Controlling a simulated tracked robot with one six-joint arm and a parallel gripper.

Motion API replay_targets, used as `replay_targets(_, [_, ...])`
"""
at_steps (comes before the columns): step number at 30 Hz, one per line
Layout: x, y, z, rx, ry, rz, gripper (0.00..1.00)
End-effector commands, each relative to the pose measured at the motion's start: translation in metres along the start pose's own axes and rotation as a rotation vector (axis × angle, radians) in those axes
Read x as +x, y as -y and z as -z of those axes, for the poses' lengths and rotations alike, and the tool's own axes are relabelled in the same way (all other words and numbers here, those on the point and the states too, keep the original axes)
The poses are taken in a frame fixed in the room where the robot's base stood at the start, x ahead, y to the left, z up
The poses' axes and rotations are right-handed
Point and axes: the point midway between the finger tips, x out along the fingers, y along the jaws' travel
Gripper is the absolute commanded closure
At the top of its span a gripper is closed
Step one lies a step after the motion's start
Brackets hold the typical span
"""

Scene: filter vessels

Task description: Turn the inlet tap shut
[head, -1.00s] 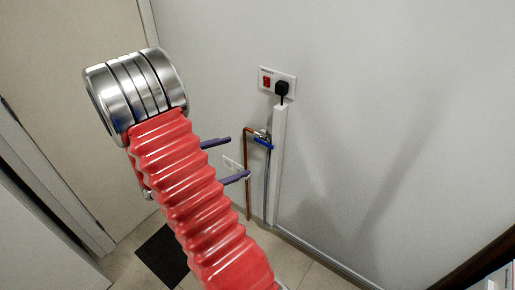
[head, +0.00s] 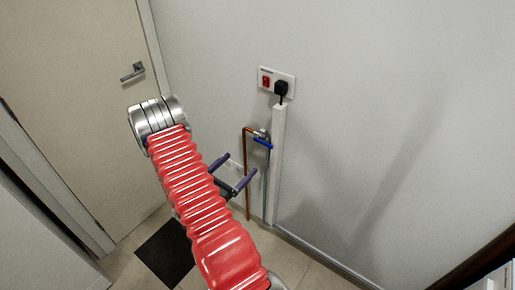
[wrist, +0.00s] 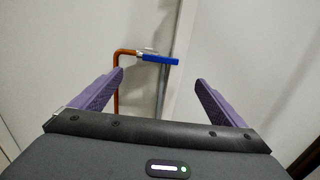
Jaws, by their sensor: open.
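The inlet tap has a blue lever handle (head: 263,143) and sits on the wall beside a white vertical trunking. A copper pipe (head: 246,170) runs up to it and bends over at the top. In the wrist view the blue handle (wrist: 158,59) lies roughly level, pointing right from the valve body, ahead of my gripper and between the lines of its fingers. My gripper (head: 237,169) is open and empty, with two purple fingers apart. It is left of and a little below the tap in the head view, not touching it. It also shows in the wrist view (wrist: 160,78).
A socket with a red switch and black plug (head: 277,82) is above the tap, over the white trunking (head: 278,160). A door (head: 75,110) with a metal handle is at the left. A dark mat (head: 166,253) lies on the tiled floor. The wall to the right is clear.

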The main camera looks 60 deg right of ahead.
Motion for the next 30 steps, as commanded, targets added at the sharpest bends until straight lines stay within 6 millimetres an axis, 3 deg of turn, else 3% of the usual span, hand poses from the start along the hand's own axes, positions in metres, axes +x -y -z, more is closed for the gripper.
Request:
replay_targets(11, [0.013, 0.001, 0.000, 0.001, 0.000, 0.003, 0.06])
replay_targets(30, [0.104, 0.001, -0.001, 0.003, 0.000, 0.003, 0.06])
